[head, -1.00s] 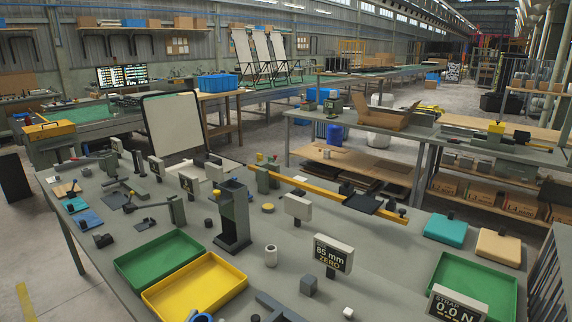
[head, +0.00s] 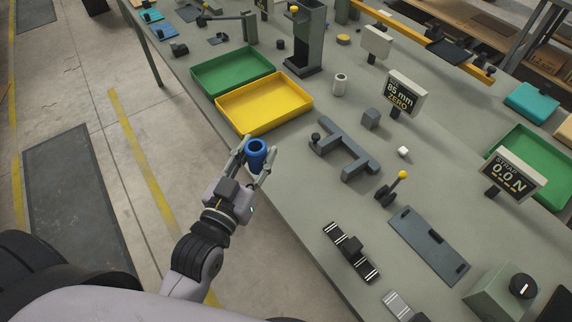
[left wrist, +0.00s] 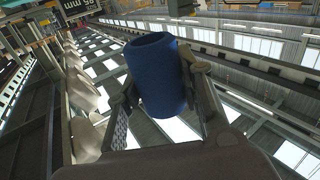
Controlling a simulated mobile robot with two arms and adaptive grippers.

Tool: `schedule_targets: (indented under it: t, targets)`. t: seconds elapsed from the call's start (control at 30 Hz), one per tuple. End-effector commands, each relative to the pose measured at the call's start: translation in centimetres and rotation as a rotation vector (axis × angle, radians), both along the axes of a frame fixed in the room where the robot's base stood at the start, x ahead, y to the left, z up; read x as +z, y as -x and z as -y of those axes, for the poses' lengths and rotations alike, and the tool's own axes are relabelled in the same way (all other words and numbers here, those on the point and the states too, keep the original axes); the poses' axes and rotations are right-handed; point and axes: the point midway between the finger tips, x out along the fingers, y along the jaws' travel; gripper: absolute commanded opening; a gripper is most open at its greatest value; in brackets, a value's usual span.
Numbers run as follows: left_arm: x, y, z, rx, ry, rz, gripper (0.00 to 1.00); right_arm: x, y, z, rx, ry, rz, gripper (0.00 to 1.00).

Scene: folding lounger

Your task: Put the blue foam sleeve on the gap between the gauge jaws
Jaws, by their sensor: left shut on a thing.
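The blue foam sleeve (head: 257,155) is a short hollow tube. My left gripper (head: 258,158) is shut on it and holds it roughly upright, open end up, beside the bench's near edge. The sleeve also fills the middle of the left wrist view (left wrist: 158,75), between the two fingers. A dark grey fixture (head: 347,150) with upright arms and a gap between them lies on the bench, right of the sleeve and apart from it; it looks like the gauge jaws. A display (head: 405,92) reading 85 mm ZERO stands behind it. My right gripper is not in view.
A yellow tray (head: 264,103) and a green tray (head: 232,70) lie left of the fixture. The bench between sleeve and fixture is clear.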

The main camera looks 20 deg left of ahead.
Motion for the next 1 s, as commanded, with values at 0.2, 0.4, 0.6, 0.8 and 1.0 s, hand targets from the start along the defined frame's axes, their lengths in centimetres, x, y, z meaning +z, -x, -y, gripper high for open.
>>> schedule_targets:
  t: [0.2, 0.4, 0.6, 0.8, 1.0]
  targets:
    - [2.7, -5.7, 1.6, -0.111, -0.009, 0.011, 0.15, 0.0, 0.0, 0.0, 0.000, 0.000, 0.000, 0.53]
    - [4.3, -8.5, 2.4, -0.167, -0.027, 0.001, 0.15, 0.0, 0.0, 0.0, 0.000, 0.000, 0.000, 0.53]
    - [4.6, -9.1, 2.5, -0.180, -0.032, -0.005, 0.15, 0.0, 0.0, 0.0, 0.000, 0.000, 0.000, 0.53]
    - [4.6, -9.1, 2.5, -0.179, -0.031, -0.005, 0.15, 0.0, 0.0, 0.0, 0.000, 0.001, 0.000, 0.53]
    - [2.0, -9.0, 2.5, -0.179, -0.032, -0.012, 0.15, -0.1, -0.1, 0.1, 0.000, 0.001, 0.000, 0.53]
